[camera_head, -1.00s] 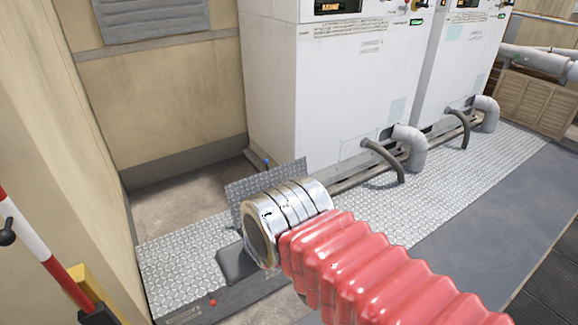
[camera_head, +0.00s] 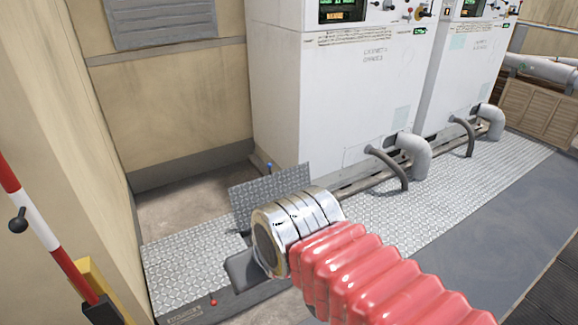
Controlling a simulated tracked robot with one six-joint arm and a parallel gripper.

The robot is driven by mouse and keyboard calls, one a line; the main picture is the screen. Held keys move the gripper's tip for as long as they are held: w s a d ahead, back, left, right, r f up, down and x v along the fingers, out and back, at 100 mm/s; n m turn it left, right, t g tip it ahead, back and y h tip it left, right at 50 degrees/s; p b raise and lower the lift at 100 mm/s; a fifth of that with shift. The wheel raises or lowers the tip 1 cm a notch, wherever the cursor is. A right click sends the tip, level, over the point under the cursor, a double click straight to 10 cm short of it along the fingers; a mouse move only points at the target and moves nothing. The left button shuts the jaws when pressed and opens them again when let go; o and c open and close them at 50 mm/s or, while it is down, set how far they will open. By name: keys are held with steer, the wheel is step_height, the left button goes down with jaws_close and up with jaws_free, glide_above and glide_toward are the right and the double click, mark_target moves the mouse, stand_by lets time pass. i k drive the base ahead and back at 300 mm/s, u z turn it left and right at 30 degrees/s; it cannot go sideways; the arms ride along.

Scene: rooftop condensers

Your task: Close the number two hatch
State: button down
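A diamond-plate hatch lid (camera_head: 268,189) stands raised and tilted at the far side of the metal walkway, in front of the first white cabinet. Its lower right part is hidden behind my arm, and I can read no number on it. My arm reaches in from the lower right with a red bellows sleeve and a silver wrist. The wrist overlaps the lid in the picture; I cannot tell whether they touch. A dark grey shape (camera_head: 243,268) below the wrist may be part of my gripper or the hatch opening. The fingers do not show clearly.
White condenser cabinets (camera_head: 335,95) with grey pipes (camera_head: 414,155) stand behind the diamond-plate walkway (camera_head: 190,262). A red-and-white pole (camera_head: 45,235) is at the left. A red knob (camera_head: 213,301) sits at the walkway's front edge. Grey floor at the right is clear.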

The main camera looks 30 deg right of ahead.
mark_target(244, 197)
steer(key=z, duration=2.25)
steer(key=i, duration=1.75)
steer(key=u, duration=0.45)
